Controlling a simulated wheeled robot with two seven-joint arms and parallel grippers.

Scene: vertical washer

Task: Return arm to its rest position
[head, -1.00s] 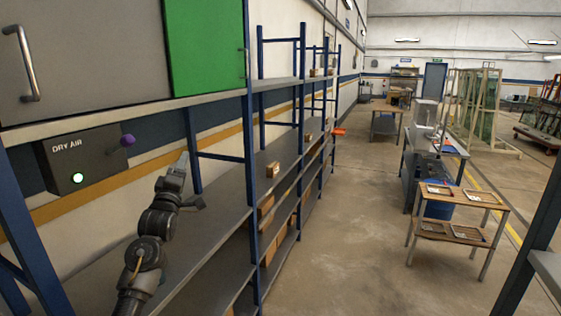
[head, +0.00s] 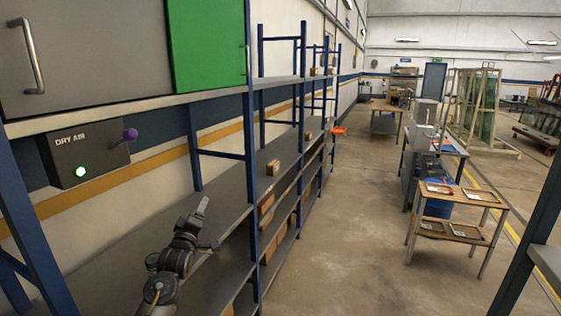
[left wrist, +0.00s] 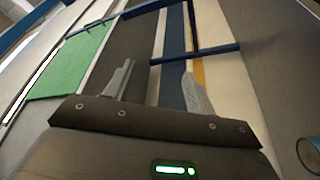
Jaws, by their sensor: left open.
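My left gripper (head: 207,226) is in the lower left of the head view, above the grey shelf (head: 222,190) and below the dry air box. Its fingers also show in the left wrist view (left wrist: 160,85), spread apart with nothing between them. My left arm comes up from the bottom edge of the head view. My right gripper is not in view.
The dry air box (head: 88,152), with a lit green lamp and purple knob, is on the wall at left. A blue shelf post (head: 252,130) stands right of the gripper. A green panel (head: 208,42) is above. Open floor (head: 350,220) lies to the right.

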